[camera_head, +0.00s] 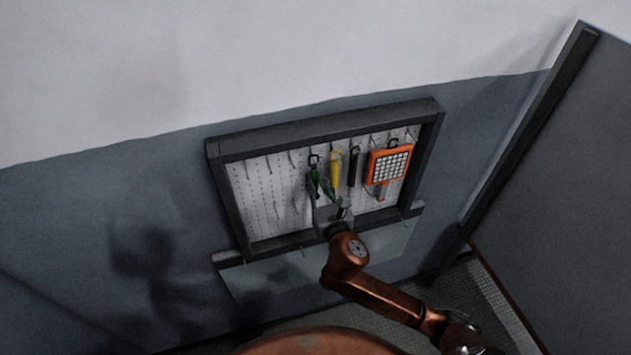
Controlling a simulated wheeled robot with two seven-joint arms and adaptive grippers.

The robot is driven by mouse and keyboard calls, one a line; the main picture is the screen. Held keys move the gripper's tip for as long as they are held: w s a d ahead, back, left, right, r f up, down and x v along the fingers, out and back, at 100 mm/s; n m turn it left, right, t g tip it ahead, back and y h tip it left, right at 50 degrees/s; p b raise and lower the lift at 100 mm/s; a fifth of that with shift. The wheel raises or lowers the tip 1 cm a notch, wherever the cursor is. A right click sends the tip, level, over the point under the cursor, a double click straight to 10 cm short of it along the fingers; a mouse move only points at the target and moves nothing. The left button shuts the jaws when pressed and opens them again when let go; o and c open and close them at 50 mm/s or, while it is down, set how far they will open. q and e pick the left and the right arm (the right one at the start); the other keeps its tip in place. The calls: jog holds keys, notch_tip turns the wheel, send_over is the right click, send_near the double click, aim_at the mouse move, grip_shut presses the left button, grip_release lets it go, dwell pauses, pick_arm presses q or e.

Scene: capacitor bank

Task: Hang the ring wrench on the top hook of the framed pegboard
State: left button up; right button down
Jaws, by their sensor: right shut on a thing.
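The framed pegboard (268,205) hangs on the wall, a pale perforated panel in a dark frame with several hooks. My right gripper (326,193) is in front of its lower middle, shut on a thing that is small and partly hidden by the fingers. My left gripper is not in view.
Right of the green tool hang a yellow tool (335,170), a black tool (353,168) and an orange lamp-like tool (388,165), close by. A grey ledge (390,240) lies below the board. The board's left part holds only bare hooks.

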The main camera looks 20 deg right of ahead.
jog(key=c, duration=1.8)
grip_release()
